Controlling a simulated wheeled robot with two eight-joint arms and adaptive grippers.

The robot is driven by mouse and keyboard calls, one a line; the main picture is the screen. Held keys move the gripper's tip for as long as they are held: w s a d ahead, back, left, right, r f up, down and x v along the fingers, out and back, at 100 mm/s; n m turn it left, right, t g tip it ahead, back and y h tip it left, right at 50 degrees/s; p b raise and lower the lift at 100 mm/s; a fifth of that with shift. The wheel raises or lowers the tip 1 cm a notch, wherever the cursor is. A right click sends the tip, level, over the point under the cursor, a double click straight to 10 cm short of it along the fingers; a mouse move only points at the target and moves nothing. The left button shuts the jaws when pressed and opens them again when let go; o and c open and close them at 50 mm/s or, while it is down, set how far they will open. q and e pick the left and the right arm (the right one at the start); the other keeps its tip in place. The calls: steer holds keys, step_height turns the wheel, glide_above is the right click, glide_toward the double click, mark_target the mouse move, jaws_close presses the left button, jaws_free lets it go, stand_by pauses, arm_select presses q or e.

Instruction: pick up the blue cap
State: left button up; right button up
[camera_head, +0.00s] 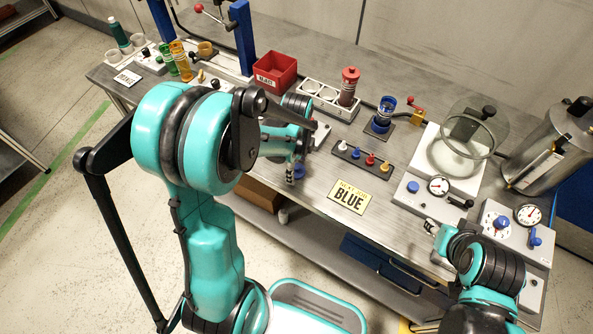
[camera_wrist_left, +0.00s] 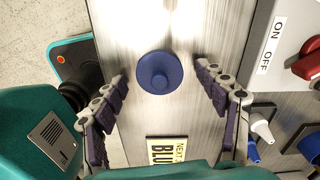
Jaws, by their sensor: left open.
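The blue cap (camera_wrist_left: 160,74) is a round disc with a raised knob, lying on the grey metal bench in the left wrist view. In the head view a bit of it (camera_head: 299,170) shows at the bench's front edge, partly hidden by my left gripper (camera_head: 291,177). In the wrist view the left gripper (camera_wrist_left: 162,78) is open, with one finger on each side of the cap and visible gaps on both sides. Nothing is held. My right gripper (camera_head: 432,226) is at the bench's front right, away from the cap; its opening is too small to judge.
A yellow card reading BLUE (camera_head: 348,197) lies right of the cap. Behind are a strip of coloured knobs (camera_head: 362,159), a red bin (camera_head: 275,72), a red-capped bottle (camera_head: 349,86) and a blue cup (camera_head: 384,114). A switch box (camera_wrist_left: 290,50) stands close to the right finger.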

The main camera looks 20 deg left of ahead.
arm_select(q)
steer(key=c, duration=0.8)
steer(key=shift+r, duration=0.1)
